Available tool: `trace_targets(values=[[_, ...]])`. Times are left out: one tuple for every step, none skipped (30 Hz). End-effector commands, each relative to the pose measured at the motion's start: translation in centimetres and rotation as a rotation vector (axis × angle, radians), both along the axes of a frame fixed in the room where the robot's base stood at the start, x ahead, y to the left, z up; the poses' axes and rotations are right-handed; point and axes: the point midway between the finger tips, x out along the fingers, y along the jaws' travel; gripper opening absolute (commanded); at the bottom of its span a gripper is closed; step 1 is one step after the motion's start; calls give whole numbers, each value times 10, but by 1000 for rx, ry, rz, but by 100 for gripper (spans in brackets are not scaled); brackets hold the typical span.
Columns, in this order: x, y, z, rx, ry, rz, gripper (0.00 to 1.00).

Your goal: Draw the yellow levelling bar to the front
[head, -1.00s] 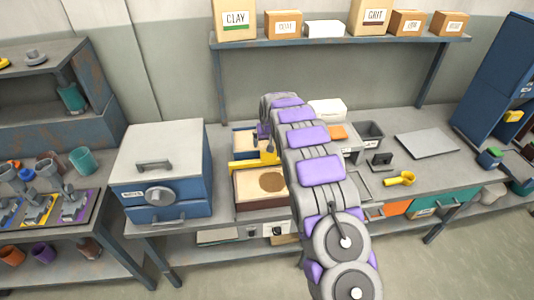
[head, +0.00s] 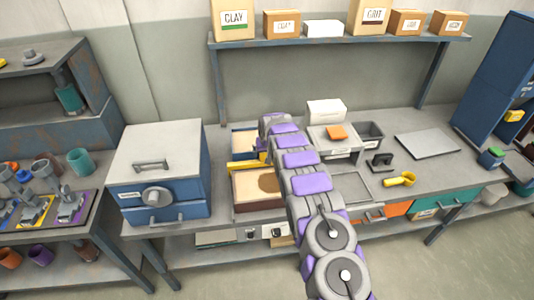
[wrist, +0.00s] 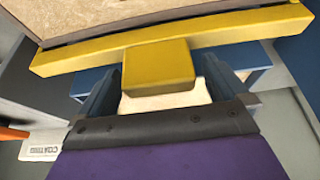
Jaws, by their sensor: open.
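The yellow levelling bar (head: 240,166) lies across the top of a wooden sand box (head: 240,206), between its front part and a back part. It crosses the wrist view too (wrist: 240,30), with a square yellow block (wrist: 158,66) sticking out from its middle. My gripper (head: 262,147) is down at the bar, coming from the back side. In the wrist view my gripper (wrist: 157,82) is open, one dark blue finger on each side of the block; I cannot tell whether either touches it. My arm hides the right end of the bar in the head view.
A blue kiln-like box (head: 165,172) with a grey lid stands left of the sand box. To the right are a grey bin (head: 370,134), a yellow scoop (head: 401,180) and a flat grey plate (head: 427,144). A shelf (head: 340,42) with boxes hangs behind.

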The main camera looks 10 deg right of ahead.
Motion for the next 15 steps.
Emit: trace_targets(values=[[0, 0, 0, 0, 0, 0, 100], [0, 0, 0, 0, 0, 0, 100], [0, 0, 0, 0, 0, 0, 100], [0, 0, 0, 0, 0, 0, 100], [0, 0, 0, 0, 0, 0, 100], [0, 0, 0, 0, 0, 0, 100], [0, 0, 0, 0, 0, 0, 98], [0, 0, 0, 0, 0, 0, 95], [0, 0, 0, 0, 0, 0, 91], [0, 0, 0, 0, 0, 0, 88], [0, 0, 0, 0, 0, 0, 86], [0, 0, 0, 0, 0, 0, 82], [0, 0, 0, 0, 0, 0, 79], [0, 0, 0, 0, 0, 0, 76], [0, 0, 0, 0, 0, 0, 72]])
